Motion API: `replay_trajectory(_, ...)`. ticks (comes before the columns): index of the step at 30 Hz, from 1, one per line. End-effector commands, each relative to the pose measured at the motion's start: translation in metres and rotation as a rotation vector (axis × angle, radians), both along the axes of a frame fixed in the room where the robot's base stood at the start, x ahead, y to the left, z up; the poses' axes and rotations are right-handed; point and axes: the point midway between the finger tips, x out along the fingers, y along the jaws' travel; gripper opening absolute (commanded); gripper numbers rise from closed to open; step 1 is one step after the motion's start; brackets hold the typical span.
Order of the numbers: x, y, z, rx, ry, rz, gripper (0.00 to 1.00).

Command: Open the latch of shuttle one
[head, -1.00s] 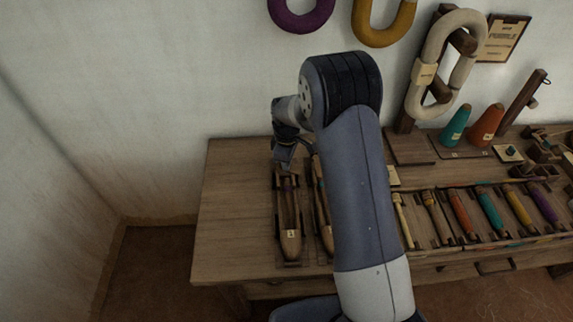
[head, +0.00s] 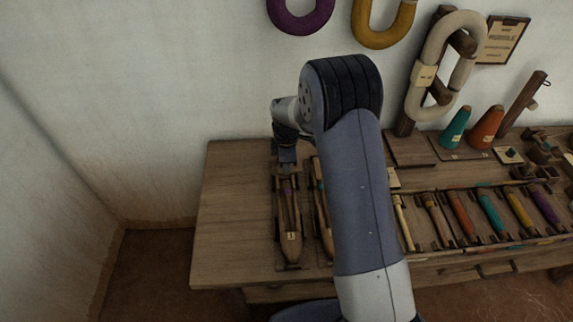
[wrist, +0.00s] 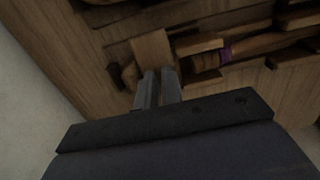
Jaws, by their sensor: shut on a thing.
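Shuttle one (head: 291,238), a long wooden boat shape with a label reading 1, lies in a dark holder at the left part of the bench. Its inside with a purple band shows in the wrist view (wrist: 225,54). My gripper (head: 287,163) is over the shuttle's far end. In the wrist view, my gripper's two fingers (wrist: 157,90) are close together at a flat tan piece (wrist: 151,48), which I take for the latch. The fingers are shut on it; their tips partly hide the contact.
A second shuttle (head: 322,205) lies just right of shuttle one, partly behind my arm. Several coloured bobbins (head: 490,212) lie in a rack farther right. Teal (head: 455,127) and orange (head: 487,127) cones stand behind. The bench's left end (head: 233,210) is bare.

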Motion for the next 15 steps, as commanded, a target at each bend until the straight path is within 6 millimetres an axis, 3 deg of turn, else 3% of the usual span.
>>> replay_trajectory(5, 0.0001, -0.0001, 0.0002, 0.0, 0.0, 0.0, 0.0)
replay_trajectory(6, 0.0, -0.0001, 0.0002, 0.0, 0.0, 0.0, 0.08)
replay_trajectory(9, 0.0, -0.0001, 0.0002, 0.0, 0.0, -0.001, 0.16)
replay_trajectory(15, -0.0001, 0.0, 0.0001, 0.0, 0.0, -0.001, 0.17)
